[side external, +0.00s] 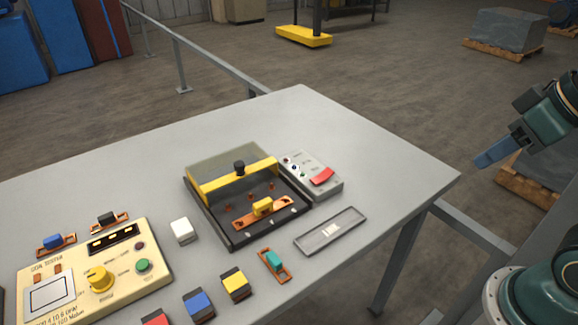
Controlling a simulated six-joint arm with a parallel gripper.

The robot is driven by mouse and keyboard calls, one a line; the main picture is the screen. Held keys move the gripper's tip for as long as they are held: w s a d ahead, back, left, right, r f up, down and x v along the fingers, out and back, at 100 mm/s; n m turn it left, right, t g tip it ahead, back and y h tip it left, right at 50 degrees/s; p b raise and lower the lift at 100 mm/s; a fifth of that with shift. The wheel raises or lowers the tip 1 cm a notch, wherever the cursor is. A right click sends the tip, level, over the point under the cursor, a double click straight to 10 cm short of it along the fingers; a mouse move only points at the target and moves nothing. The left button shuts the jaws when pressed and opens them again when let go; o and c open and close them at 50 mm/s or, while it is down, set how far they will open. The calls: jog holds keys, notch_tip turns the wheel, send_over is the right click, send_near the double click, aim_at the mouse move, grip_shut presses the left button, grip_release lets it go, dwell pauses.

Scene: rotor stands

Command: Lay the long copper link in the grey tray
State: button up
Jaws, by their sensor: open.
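The longest copper link (278,207), with a yellow handle, lies across the front of a dark terminal box (233,241). A shorter copper link with a teal handle (275,262) lies on the table in front of the box. The shallow grey tray (347,232) lies to the right of that link; it holds only a small pale patch, perhaps a label. My gripper (482,160) is at the far right, beyond the table's right edge and well away from the links. It is open and empty; its blue fingers show nearly side-on.
The box has a yellow-edged clear cover (228,160) raised behind the link. A grey switch unit (321,188) with a red lever stands beside it. A cream tester (125,285), small blocks and two short links (66,250) (118,218) occupy the left. The table's back right is clear.

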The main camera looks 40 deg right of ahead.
jog(key=shift+w, duration=0.1)
jog(key=n+g+y, duration=0.4)
jog(key=n+g, duration=0.2)
jog(key=n, duration=1.2)
send_over(263, 208)
jog(key=w+d, duration=0.1)
jog(key=d, duration=0.2)
jog(key=shift+w+f, duration=0.1)
jog(key=shift+f, duration=8.35)
jog(key=shift+f+y, duration=0.1)
jog(key=shift+y, duration=0.2)
